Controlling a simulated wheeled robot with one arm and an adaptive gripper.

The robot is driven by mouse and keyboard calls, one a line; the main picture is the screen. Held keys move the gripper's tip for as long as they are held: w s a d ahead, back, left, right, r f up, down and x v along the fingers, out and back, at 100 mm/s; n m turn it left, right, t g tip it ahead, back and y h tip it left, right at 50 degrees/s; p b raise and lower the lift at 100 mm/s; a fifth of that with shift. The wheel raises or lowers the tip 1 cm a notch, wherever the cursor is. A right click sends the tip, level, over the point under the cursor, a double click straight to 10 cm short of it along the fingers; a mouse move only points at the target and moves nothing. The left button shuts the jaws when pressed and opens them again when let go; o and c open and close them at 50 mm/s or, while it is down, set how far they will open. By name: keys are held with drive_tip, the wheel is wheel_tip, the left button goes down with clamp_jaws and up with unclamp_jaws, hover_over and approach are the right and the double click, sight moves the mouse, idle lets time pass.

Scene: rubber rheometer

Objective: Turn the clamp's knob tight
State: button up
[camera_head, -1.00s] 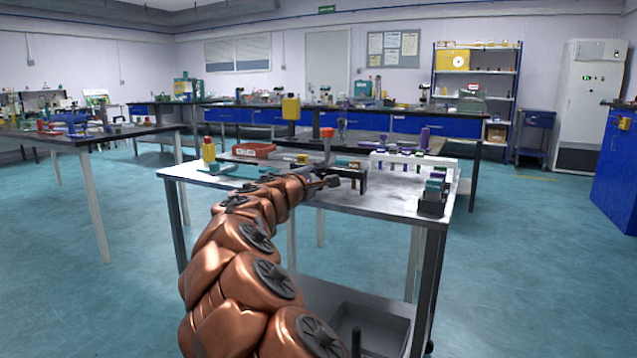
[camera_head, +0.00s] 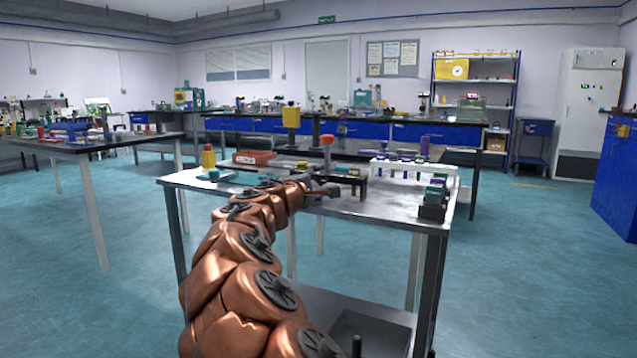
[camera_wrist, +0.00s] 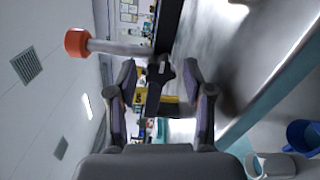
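The clamp's dark cross-shaped knob (camera_wrist: 160,72) sits between the two fingertips of my gripper (camera_wrist: 160,78) in the wrist view. A gap shows on each side, so the fingers are open and look apart from the knob. A pale rod with an orange-red cap (camera_wrist: 78,43) runs to the clamp from the left. In the head view the orange-red cap (camera_head: 327,140) stands upright above the metal table, and my gripper (camera_head: 328,190) is just below it. The knob is too small to make out there.
The metal table (camera_head: 385,208) holds a white rack (camera_head: 412,168) with purple-topped items, a dark green-topped device (camera_head: 433,198) at the right corner, a red tray (camera_head: 254,157) and a yellow-and-red bottle (camera_head: 208,157).

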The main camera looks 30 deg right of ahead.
drive_tip(key=shift+o, duration=0.2)
drive_tip(key=v, duration=1.2)
idle(0.5)
drive_tip(key=s+d+r+m+g+y+p, duration=0.2)
drive_tip(key=s+d+r+m+g+p, duration=0.15)
drive_tip(key=s+p, duration=0.65)
drive_tip(key=s+d+r+m+g+y+p, duration=0.25)
drive_tip(key=s+r+m+p, duration=0.2)
drive_tip(key=s+p, duration=0.5)
drive_tip(key=s+a+r+g+y+p, duration=0.2)
drive_tip(key=s+a+y+p, duration=0.3)
drive_tip(key=s+a+p, duration=0.6)
drive_tip(key=s+a+r+g+y+p, duration=0.3)
drive_tip(key=s+a+y+p, duration=0.3)
drive_tip(key=s+a+p, duration=0.5)
drive_tip(key=a+r+p, duration=0.1)
drive_tip(key=p, duration=0.2)
drive_tip(key=shift+r+m, duration=0.15)
drive_tip(key=shift+m, duration=0.15)
